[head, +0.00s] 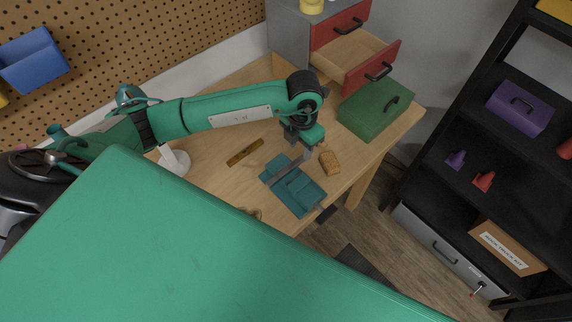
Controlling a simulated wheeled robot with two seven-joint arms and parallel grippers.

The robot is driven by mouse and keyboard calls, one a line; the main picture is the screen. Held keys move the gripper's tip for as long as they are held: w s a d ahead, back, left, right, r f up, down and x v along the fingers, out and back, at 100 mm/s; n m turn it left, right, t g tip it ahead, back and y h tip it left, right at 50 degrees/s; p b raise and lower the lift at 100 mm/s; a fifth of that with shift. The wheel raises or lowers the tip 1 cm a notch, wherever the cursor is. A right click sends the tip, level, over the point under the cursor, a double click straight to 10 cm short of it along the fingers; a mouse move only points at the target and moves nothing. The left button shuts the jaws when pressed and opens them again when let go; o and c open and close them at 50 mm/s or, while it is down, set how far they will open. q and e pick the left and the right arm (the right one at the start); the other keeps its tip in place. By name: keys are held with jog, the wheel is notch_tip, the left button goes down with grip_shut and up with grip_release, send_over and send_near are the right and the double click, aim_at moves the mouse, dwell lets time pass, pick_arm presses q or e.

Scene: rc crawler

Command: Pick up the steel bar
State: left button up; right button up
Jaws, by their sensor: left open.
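A thin grey bar (287,171), which looks like the steel bar, lies slanted along the teal vise (300,192) on the wooden workbench. Whether it rests in the jaws or on top is too small to tell. My left gripper (307,153) reaches in from the left and points down, just above the bar's upper right end. It is open, with nothing seen between its fingers, though the fingers are small and partly hidden by the wrist. My right gripper is not in view.
On the workbench (210,148) lie a brown ruler-like strip (245,153) and a small tan block (329,162) close right of the gripper. A green toolbox (374,112) and an open drawer (352,54) stand behind. A white stand (174,160) is left. My green body hides the front.

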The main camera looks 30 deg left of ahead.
aim_at(298, 160)
pick_arm(q)
jog(key=shift+s+f+p, duration=0.2)
jog(key=shift+f+p, duration=0.6)
jog(key=shift+p, duration=0.25)
notch_tip(298, 160, down, 3)
jog(key=shift+a+f+p, duration=0.1)
jog(key=shift+a+p, duration=0.05)
jog(key=shift+p, duration=0.6)
jog(key=shift+f, duration=0.15)
jog(key=shift+c, duration=0.9)
grip_shut()
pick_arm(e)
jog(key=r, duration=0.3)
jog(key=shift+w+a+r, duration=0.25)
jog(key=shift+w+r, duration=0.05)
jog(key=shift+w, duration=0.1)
